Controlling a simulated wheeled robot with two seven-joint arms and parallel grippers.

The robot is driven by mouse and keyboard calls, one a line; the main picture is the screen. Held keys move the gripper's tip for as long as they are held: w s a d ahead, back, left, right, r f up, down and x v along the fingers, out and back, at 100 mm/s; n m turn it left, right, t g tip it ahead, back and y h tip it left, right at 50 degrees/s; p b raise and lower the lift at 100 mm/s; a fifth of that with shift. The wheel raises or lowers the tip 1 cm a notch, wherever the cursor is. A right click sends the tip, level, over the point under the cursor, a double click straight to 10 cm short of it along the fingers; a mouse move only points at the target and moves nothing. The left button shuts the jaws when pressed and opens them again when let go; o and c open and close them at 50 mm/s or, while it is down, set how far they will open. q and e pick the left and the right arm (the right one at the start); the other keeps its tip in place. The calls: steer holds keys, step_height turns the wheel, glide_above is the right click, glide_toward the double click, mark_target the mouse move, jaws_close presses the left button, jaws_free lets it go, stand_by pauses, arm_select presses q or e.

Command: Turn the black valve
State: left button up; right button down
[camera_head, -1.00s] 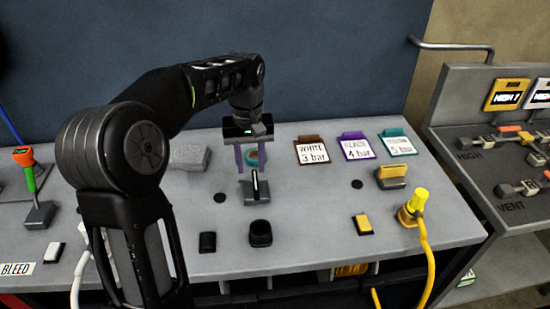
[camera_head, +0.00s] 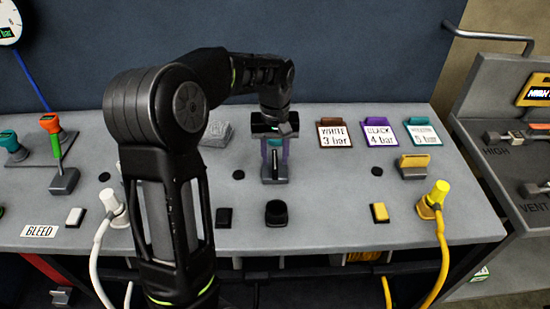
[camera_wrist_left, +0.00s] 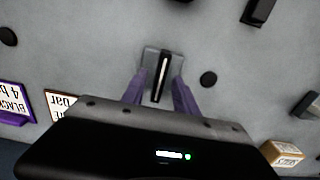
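The black valve (camera_head: 275,172) is a small grey block with an upright black lever, on the grey bench top. In the left wrist view the valve's lever (camera_wrist_left: 160,76) shows as a dark bar with a pale stripe along it. My left gripper (camera_head: 275,158) reaches down from above, with its two purple fingers apart. In the left wrist view the left gripper (camera_wrist_left: 160,92) has one finger on each side of the lever, with gaps between fingers and lever. The head view partly hides the lever behind the fingers. My right gripper is not in view.
Signs read WHITE 3 bar (camera_head: 335,134) and BLACK 4 bar (camera_head: 380,133); a teal sign (camera_head: 423,132) stands beside them. A yellow valve (camera_head: 413,166) is to the right. A black socket (camera_head: 276,212) and black block (camera_head: 224,218) lie in front. White (camera_head: 112,204) and yellow (camera_head: 437,198) hose plugs stand along the bench.

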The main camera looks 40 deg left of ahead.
arm_select(q)
steer(key=shift+f, duration=0.95)
steer(key=shift+c, duration=0.4)
jaws_close()
